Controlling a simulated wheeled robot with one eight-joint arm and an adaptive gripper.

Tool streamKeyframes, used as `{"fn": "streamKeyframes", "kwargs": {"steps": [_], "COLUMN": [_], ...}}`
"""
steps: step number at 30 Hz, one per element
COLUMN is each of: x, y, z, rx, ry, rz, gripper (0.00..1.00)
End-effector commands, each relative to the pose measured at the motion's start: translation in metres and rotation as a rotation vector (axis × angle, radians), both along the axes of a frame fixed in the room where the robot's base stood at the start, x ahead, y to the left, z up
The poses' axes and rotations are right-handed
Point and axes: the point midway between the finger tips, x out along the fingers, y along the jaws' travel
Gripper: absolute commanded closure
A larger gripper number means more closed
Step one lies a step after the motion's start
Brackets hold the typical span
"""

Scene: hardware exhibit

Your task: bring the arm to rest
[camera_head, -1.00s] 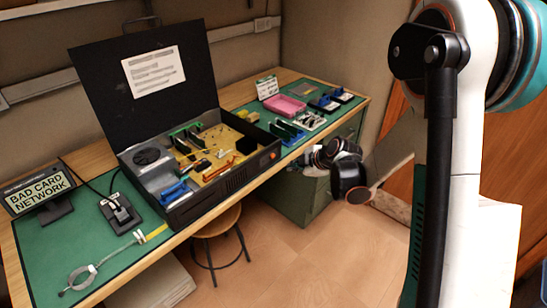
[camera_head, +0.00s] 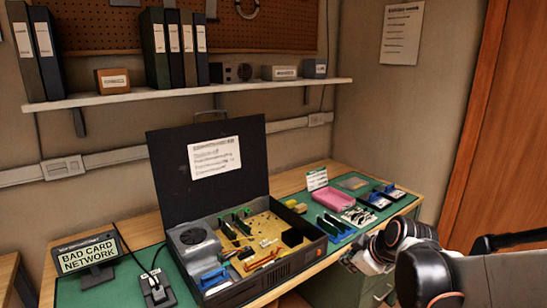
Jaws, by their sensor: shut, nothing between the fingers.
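My arm (camera_head: 470,275) reaches in from the lower right corner, folded, with its black and white links in front of the bench's right end. My gripper (camera_head: 352,262) is at the far end of these links, small and partly hidden by them. It is shut and empty. It appears off the bench's front edge, to the right of the open black case, and I see it touching nothing.
The bench's green mat (camera_head: 110,290) bears an open black case (camera_head: 285,270) with circuit parts, a sign (camera_head: 88,255), a small black device (camera_head: 156,290), a pink tray (camera_head: 334,199) and blue-black parts (camera_head: 375,200). A shelf (camera_head: 220,92) with binders runs above.

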Motion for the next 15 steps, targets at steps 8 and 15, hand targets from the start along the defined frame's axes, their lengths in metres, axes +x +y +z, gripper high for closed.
{"fn": "streamKeyframes", "kwargs": {"steps": [8,15], "x": [-0.074,-0.139], "y": [0.006,0.006], "z": [0.037,0.052], "rx": [0.116,0.218], "ry": [0.069,0.108], "rz": [-0.250,-0.474], "gripper": [1.00,1.00]}}
